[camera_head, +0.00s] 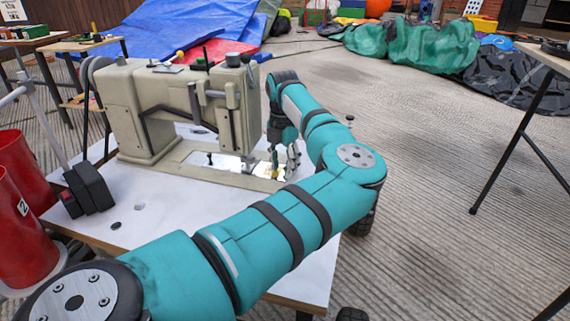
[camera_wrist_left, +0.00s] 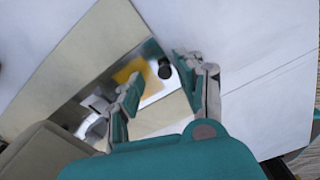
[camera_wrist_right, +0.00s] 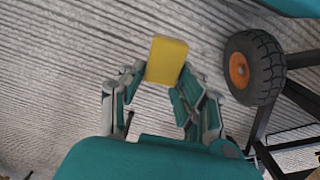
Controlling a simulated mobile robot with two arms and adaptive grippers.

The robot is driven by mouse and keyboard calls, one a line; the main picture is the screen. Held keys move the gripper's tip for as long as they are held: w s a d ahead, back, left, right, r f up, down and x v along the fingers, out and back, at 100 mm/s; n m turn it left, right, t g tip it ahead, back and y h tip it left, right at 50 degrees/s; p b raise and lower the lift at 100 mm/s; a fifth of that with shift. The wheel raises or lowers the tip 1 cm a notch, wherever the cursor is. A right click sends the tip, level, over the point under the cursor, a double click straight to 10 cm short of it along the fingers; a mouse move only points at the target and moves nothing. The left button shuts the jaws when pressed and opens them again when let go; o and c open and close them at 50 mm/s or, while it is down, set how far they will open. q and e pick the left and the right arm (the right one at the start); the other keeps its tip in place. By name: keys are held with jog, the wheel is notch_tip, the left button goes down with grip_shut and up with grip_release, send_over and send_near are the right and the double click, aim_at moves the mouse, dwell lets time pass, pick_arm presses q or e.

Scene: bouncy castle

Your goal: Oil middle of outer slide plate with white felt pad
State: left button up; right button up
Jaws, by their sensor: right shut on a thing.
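The beige sewing machine (camera_head: 130,112) stands on a white-topped table. Its bed carries shiny metal plates (camera_head: 228,163), which also show as a bright strip in the left wrist view (camera_wrist_left: 152,121). A yellow patch (camera_wrist_left: 128,70) lies on the strip beside a small dark round knob (camera_wrist_left: 164,69). My left gripper (camera_wrist_left: 158,72) is open above this end of the bed, with nothing seen between its fingers. It also shows in the head view (camera_head: 284,163). My right gripper (camera_wrist_right: 158,82) is shut on a yellow block (camera_wrist_right: 166,60), above the floor. I cannot pick out a white felt pad.
Red cylinders (camera_head: 22,225) stand at the table's left edge, near a dark pedal-like part (camera_head: 88,187). A caster wheel (camera_wrist_right: 252,68) is close to my right gripper. Another table (camera_head: 545,58) stands at the right. The floor between is clear.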

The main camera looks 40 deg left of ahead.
pick_arm(q)
jog(key=shift+d, duration=0.1)
notch_tip(320, 180, up, 12)
dwell(0.5)
dwell(0.5)
